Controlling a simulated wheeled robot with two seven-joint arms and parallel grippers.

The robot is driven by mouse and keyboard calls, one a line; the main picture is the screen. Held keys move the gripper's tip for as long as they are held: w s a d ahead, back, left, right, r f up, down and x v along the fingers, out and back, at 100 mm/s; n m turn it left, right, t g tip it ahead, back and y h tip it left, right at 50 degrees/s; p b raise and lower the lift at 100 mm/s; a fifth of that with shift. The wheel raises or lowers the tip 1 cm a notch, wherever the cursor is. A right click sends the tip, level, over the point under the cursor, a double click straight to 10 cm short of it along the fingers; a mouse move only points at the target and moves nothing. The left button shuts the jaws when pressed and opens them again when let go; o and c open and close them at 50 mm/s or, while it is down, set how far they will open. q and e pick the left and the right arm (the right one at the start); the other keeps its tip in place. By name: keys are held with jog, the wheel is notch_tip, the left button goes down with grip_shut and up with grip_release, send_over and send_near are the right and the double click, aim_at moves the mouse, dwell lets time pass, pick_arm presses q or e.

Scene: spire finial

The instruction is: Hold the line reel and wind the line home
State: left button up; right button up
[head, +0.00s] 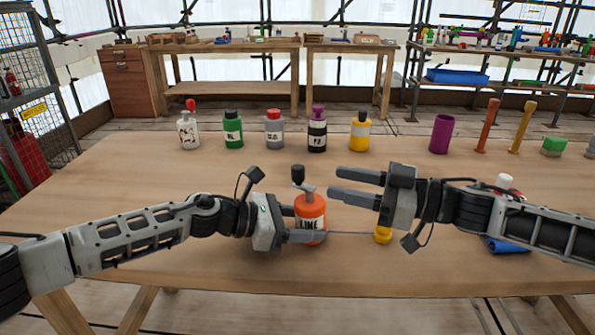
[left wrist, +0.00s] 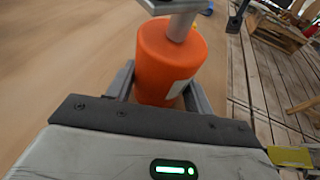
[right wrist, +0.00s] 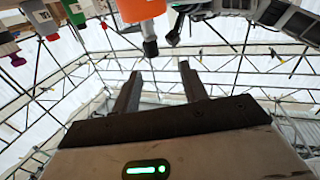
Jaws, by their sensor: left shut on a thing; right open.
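The orange line reel (head: 311,213), labelled LINE, stands upright on the table with a grey crank and black knob (head: 298,174) on top. My left gripper (head: 306,222) is shut around its body; the left wrist view shows the orange body (left wrist: 168,65) between the fingers. A thin blue line runs right from the reel to a yellow piece (head: 383,235) on the table. My right gripper (head: 334,184) is open and empty, just right of the crank and above the line. In the right wrist view the black knob (right wrist: 150,48) shows beyond the open fingers.
Several labelled bottles, including a green one (head: 233,130) and a yellow one (head: 360,133), stand along the back of the table (head: 150,185). A purple cylinder (head: 441,134) and orange and yellow posts stand back right. A blue item (head: 507,245) lies under my right arm.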

aim_at(304, 173)
jog(key=x, duration=0.4)
jog(key=w+x, duration=0.1)
jog(key=x, duration=0.4)
jog(key=shift+w+f, duration=0.2)
jog(key=shift+f, duration=0.05)
grip_shut()
